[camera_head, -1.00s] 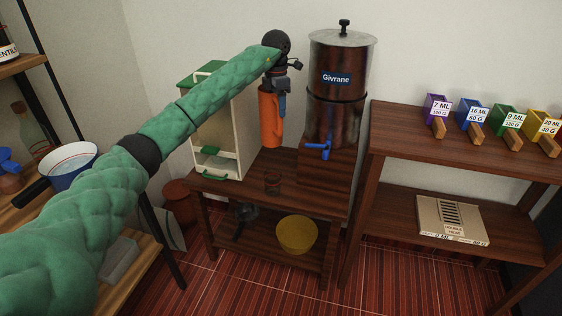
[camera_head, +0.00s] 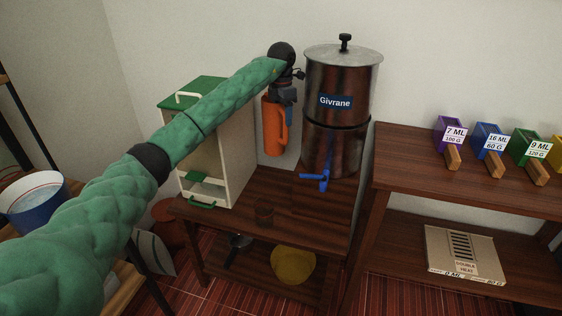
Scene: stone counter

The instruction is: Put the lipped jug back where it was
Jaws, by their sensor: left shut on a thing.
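The orange jug (camera_head: 272,128) hangs upright in the middle of the camera_head view, between the cream box and the metal water tank. My left gripper (camera_head: 287,108) is shut on it near its top right side, on the handle side. The jug's base appears above the back of the small wooden table (camera_head: 300,205), with wall showing under it. The gripper's fingers are partly hidden. A lip on the jug cannot be made out. My right gripper is not in view.
The metal tank (camera_head: 337,145) with a blue tap (camera_head: 321,178) stands close right of the jug. The cream box (camera_head: 236,160) with green lid stands left. A yellow bowl (camera_head: 293,265) sits on the lower shelf.

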